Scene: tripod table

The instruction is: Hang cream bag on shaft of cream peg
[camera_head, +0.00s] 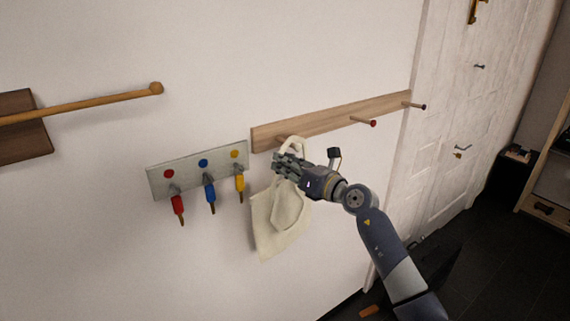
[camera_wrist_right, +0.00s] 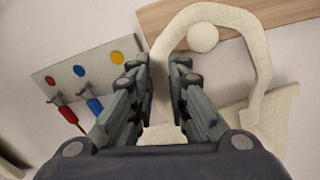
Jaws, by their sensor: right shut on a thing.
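The cream bag (camera_head: 276,225) hangs from my right gripper (camera_head: 280,161), just below the left end of the wooden rail. My right gripper is shut on the bag's strap; the strap also shows between the fingers in the right wrist view (camera_wrist_right: 163,75). In that view the strap loop arches around the round head of the cream peg (camera_wrist_right: 203,38), with wall and rail visible inside the loop. I cannot tell whether the loop is over the shaft or only in front of the head. In the head view, the cream peg is hard to make out behind the strap and gripper. My left gripper is out of view.
A grey plate (camera_head: 218,161) with several coloured tools hangs close left. A wooden rod (camera_head: 90,103) sticks out at far left. A white door (camera_head: 470,120) stands right.

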